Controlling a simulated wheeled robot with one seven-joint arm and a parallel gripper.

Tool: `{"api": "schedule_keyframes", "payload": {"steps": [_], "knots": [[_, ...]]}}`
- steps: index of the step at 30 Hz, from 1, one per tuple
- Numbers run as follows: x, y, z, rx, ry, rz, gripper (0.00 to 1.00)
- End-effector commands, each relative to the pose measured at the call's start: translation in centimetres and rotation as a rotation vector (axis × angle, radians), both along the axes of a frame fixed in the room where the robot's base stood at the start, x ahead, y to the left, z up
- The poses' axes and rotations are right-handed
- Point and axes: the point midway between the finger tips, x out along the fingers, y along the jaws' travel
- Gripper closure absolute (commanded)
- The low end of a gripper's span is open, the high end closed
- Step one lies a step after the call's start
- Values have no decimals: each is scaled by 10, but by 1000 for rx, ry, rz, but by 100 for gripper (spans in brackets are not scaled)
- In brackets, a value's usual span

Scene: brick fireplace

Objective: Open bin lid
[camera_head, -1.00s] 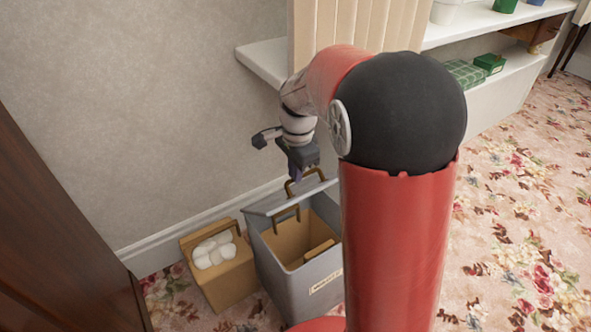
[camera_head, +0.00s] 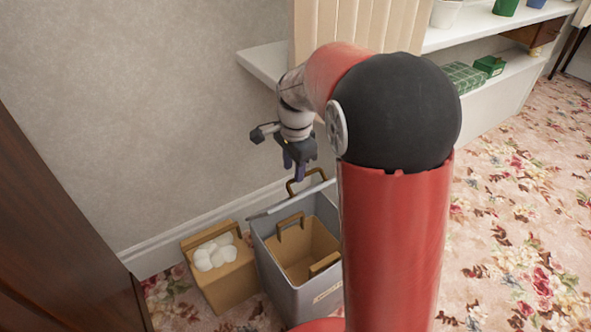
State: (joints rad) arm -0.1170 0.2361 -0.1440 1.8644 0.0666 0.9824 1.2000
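The grey bin (camera_head: 330,296) stands on the carpet by the wall, with a label on its front. Its top is uncovered, and a tan inside with brown handles (camera_head: 291,221) shows. The grey lid (camera_head: 262,214) is raised along the back edge and appears nearly edge-on. A brown loop handle (camera_head: 306,174) rises behind it. My gripper (camera_head: 294,172) points down just above the lid's back edge, close to the loop handle. Its two dark fingers look apart with nothing between them. Whether a finger touches the lid or handle cannot be told. My arm hides the bin's right side.
A tan box with white round items (camera_head: 215,254) stands left of the bin. Dark wooden furniture (camera_head: 62,225) fills the left edge. A white shelf (camera_head: 266,60) juts from the wall above. Flowered carpet (camera_head: 510,240) is free on the right.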

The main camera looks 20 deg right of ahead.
Motion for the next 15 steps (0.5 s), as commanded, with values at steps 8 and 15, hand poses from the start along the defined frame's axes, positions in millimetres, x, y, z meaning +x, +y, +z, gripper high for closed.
{"api": "schedule_keyframes", "payload": {"steps": [8,15], "knots": [[10,3,17,0,-2,1,67],[18,6,32,0,-2,2,67]]}}
